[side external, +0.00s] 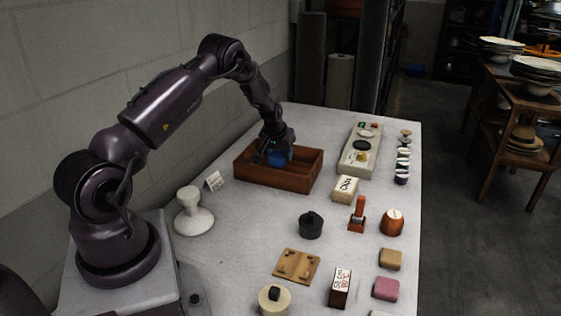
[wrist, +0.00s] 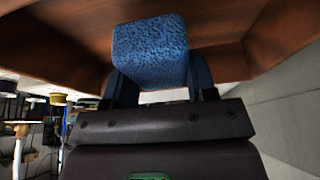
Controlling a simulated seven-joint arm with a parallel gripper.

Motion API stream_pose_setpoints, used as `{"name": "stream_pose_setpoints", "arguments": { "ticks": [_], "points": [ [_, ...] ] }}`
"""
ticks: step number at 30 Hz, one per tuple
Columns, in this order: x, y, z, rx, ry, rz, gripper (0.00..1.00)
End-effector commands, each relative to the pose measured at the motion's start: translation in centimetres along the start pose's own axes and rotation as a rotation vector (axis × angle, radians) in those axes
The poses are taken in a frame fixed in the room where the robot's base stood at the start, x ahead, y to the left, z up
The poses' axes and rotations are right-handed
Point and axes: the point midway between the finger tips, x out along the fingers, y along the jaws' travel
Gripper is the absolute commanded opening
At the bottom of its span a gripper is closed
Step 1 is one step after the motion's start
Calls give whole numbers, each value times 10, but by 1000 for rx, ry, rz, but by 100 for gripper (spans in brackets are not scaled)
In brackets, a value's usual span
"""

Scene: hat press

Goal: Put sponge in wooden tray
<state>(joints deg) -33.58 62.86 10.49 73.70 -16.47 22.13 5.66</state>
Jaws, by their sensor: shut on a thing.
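The sponge is a blue, speckled block (wrist: 150,50) held between my gripper's two fingers in the wrist view. It also shows in the side view (side external: 279,158) as a small blue patch under my gripper (side external: 274,153). My gripper is shut on the sponge. The wooden tray (side external: 262,180) is a reddish-brown open box near the far left of the table. My gripper and the sponge are over or inside the tray, low within its walls. The tray's brown walls fill the top of the wrist view (wrist: 230,35). Whether the sponge touches the tray floor is hidden.
A white stand (side external: 193,214) and a small white card (side external: 214,181) are left of the tray. A long pale panel (side external: 358,155) is right of it. A black pot (side external: 311,225), a wooden board (side external: 296,266) and several blocks sit nearer the front.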

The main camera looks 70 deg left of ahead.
Motion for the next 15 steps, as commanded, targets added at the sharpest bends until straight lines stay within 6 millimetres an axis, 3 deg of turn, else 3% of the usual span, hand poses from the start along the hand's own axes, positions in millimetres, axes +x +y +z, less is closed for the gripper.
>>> {"name": "stream_pose_setpoints", "arguments": {
  "ticks": [6, 15],
  "points": [
    [29, 0, 10, 0, -2, 0, 30],
    [32, 0, 11, 0, 0, 0, 30]
  ]
}}
